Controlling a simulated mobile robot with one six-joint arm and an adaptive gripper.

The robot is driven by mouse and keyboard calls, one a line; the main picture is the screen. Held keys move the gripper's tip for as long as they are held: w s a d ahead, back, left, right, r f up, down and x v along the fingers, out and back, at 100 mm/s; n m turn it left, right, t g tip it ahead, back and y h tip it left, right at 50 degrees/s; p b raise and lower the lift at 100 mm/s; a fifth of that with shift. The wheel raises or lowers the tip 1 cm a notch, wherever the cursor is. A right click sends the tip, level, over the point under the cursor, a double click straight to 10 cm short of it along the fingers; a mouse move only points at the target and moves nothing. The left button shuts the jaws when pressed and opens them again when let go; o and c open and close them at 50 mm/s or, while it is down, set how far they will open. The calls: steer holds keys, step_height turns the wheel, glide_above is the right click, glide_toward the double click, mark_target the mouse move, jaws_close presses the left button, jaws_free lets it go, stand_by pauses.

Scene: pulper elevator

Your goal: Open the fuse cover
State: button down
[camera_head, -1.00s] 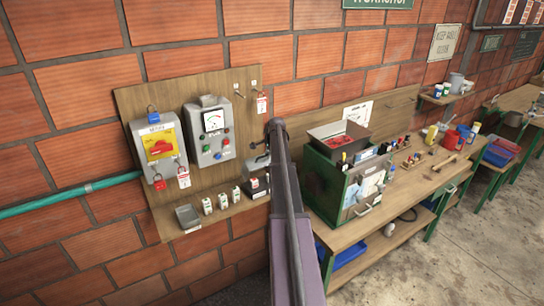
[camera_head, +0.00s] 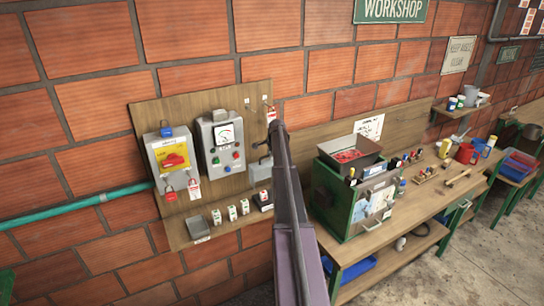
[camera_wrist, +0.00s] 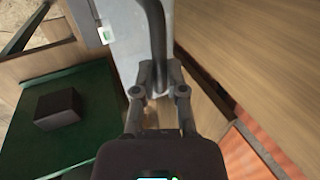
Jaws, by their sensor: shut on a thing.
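The grey fuse cover (camera_wrist: 122,45) fills the upper middle of the wrist view, with a small white-and-green label near its top left. A dark bar handle (camera_wrist: 155,25) runs along it. My gripper (camera_wrist: 160,72) is shut on the lower end of this handle. In the head view, the grey fuse box (camera_head: 259,170) hangs at the right side of the wooden wall panel, partly hidden by my arm. My gripper is mostly hidden there. I cannot tell how far the cover stands from its box.
The wall panel (camera_head: 143,115) also carries a yellow-faced switch box (camera_head: 172,160) with padlocks and a grey meter box (camera_head: 222,142). Several small fuses stand on its lower shelf. A green cabinet (camera_head: 340,200) stands on the workbench (camera_head: 440,205) right of my arm.

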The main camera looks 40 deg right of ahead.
steer(key=shift+a, duration=0.15)
steer(key=c, duration=0.7)
jaws_free()
steer(key=shift+a+r, duration=0.1)
steer(key=shift+s, duration=0.15)
